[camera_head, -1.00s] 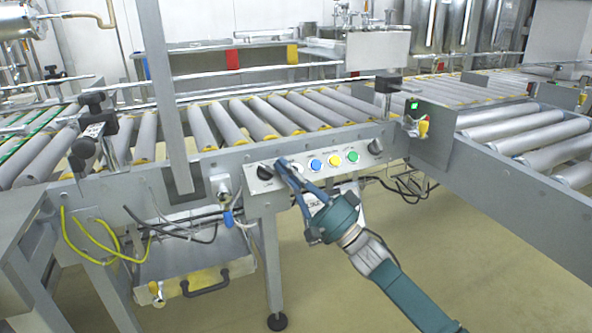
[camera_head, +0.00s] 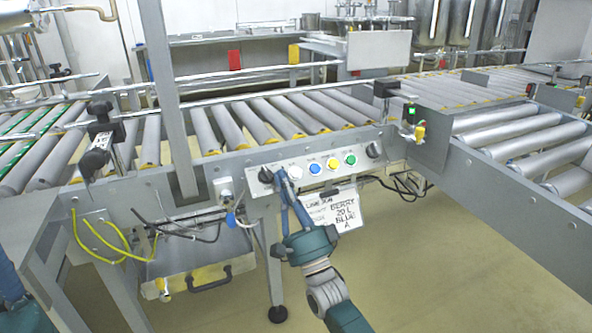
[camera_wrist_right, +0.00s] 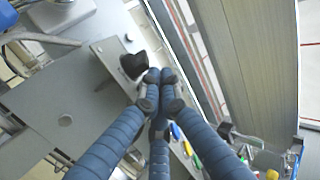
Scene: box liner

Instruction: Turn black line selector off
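The grey control panel (camera_head: 303,176) on the conveyor's side carries two black selectors; their labels are too small to read. The left black selector (camera_head: 265,174) sits at the panel's left end. The right black selector (camera_head: 374,149) sits at the other end. My right gripper (camera_head: 281,174) has its fingertips just right of the left selector. In the right wrist view, the blue fingers (camera_wrist_right: 159,78) are together, with the black knob (camera_wrist_right: 134,65) beside their tips, not between them. Whether they touch it I cannot tell. My left gripper is out of view.
White, blue (camera_head: 314,167), yellow (camera_head: 333,163) and green (camera_head: 350,159) buttons sit between the selectors. A white sign (camera_head: 338,207) hangs below the panel. The roller conveyor (camera_head: 260,118) runs behind it. Cables (camera_head: 185,232) hang at left.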

